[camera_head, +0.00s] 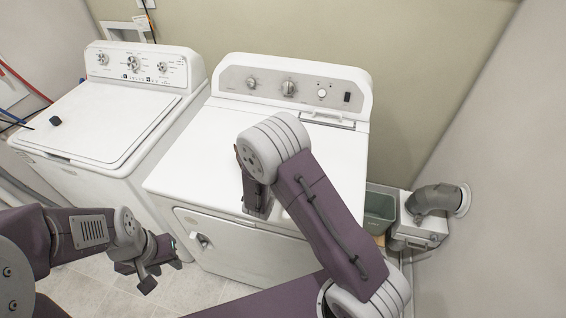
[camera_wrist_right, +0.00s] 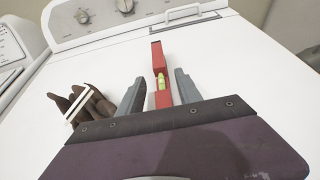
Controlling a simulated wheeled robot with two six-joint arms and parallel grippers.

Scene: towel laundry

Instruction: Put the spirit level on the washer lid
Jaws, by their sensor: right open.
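The spirit level, red with a yellow-green vial, lies on the white dryer top in the right wrist view (camera_wrist_right: 157,62). My right gripper (camera_wrist_right: 158,92) is open, its two grey fingers on either side of the level. A gap shows beside the level. In the head view my right arm hides the level, and the right gripper (camera_head: 257,205) shows only partly over the dryer top. The washer lid (camera_head: 100,120) is the closed white lid of the left machine, mostly bare. My left gripper (camera_head: 150,268) hangs empty in front of the washer, its fingers apart.
A small black object (camera_head: 55,121) sits at the washer lid's left side. A brown, crumpled item with white bands (camera_wrist_right: 82,107) lies on the dryer (camera_head: 205,145) left of the level. A grey-green bin (camera_head: 379,208) and a vent pipe (camera_head: 432,199) stand right of the dryer.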

